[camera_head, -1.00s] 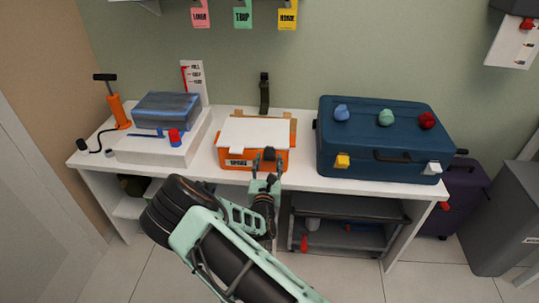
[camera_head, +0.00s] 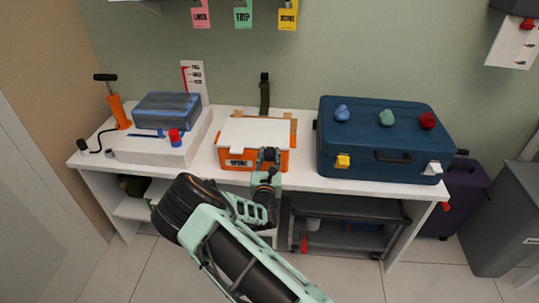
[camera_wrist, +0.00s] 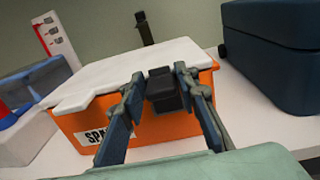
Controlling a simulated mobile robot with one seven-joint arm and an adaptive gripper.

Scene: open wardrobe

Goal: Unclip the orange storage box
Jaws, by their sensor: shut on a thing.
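The orange storage box (camera_head: 236,162) stands on the white bench, with a white lid (camera_head: 255,131) lying closed on top and a label on its front. In the wrist view its orange front (camera_wrist: 165,127) and lid (camera_wrist: 100,75) show close up. A dark clip (camera_wrist: 163,88) sits at the front right edge of the lid. My gripper (camera_head: 268,157) is at this clip, its fingers (camera_wrist: 158,84) on either side and shut on it. A white tab (camera_wrist: 72,104) hangs over the front edge farther left. The fingers hide part of the box front.
A blue suitcase (camera_head: 385,118) stands close on the right. A white box (camera_head: 160,147) with a blue folded item (camera_head: 166,110) stands on the left, near an orange pump (camera_head: 119,110).

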